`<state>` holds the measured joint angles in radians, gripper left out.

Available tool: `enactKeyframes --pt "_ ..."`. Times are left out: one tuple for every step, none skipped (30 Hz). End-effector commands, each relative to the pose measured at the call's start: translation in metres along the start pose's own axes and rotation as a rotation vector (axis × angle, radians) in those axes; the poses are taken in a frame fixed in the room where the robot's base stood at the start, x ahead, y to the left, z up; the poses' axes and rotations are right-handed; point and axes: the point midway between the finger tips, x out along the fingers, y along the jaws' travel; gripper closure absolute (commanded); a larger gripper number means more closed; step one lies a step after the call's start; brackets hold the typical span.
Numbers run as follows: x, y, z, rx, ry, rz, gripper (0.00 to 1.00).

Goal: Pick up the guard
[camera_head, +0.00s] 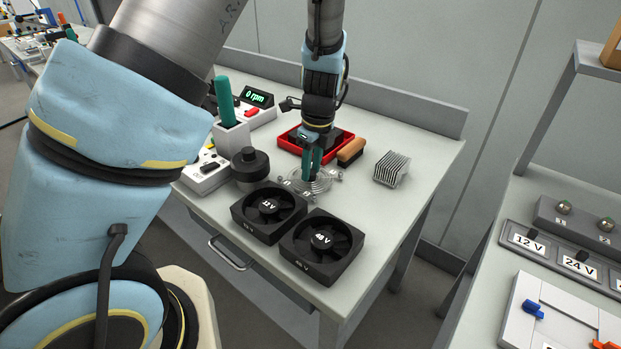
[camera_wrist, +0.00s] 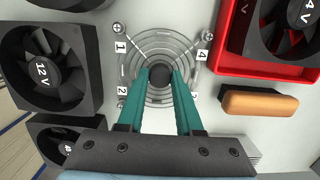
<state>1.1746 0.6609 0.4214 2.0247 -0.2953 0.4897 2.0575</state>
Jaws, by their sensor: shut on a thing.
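The guard is a round wire grille with several numbered corner lugs; it shows in the wrist view (camera_wrist: 133,58) and in the head view (camera_head: 323,187). It lies flat, at or just above the tabletop; I cannot tell if it touches. My gripper points down over its middle, with teal fingers closed on the dark central hub, in the wrist view (camera_wrist: 161,76) and the head view (camera_head: 309,175). The near part of the guard is partly hidden behind the fingers in the wrist view.
The 12 V fan (camera_head: 268,212) and 48 V fan (camera_head: 322,247) stand in front of the guard. A red tray (camera_head: 284,139) holding a fan and a wooden-handled brush (camera_head: 351,151) are behind. A finned heatsink (camera_head: 392,169) is right; a dark round part (camera_head: 250,164) is left. The table's right front is clear.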

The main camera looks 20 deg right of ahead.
Motion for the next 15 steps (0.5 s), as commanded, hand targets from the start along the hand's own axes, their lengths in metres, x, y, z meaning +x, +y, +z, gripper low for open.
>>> enactKeyframes --pt "-0.0001 -0.0001 0.0 0.0 0.0 0.0 0.77" --pt "-0.0001 -0.0001 0.0 0.0 0.0 0.0 0.8" --pt "-0.0002 -0.0001 0.0 0.0 0.0 0.0 0.85" --pt "-0.0002 -0.0001 0.0 0.0 0.0 0.0 0.88" --pt "-0.0002 -0.0001 0.0 0.0 0.0 0.0 0.91" --pt "-0.0002 -0.0001 0.0 0.0 0.0 0.0 0.96" --pt "-0.0002 -0.0001 0.0 0.0 0.0 0.0 0.99" --pt "-0.0002 -0.0001 0.0 0.0 0.0 0.0 1.0" --pt "-0.0002 -0.0002 0.0 0.0 0.0 0.0 1.0" --pt "-0.0002 -0.0001 0.0 0.0 0.0 0.0 1.0" --pt "-0.0002 -0.0001 0.0 0.0 0.0 0.0 1.0" --pt "-0.0002 -0.0001 0.0 0.0 0.0 0.0 1.0" --pt "-0.0002 -0.0001 0.0 0.0 0.0 0.0 1.0" --pt "-0.0002 -0.0001 0.0001 0.0 0.0 0.0 1.0" --pt "-0.0003 -0.0001 0.0001 0.0 0.0 0.0 1.0"
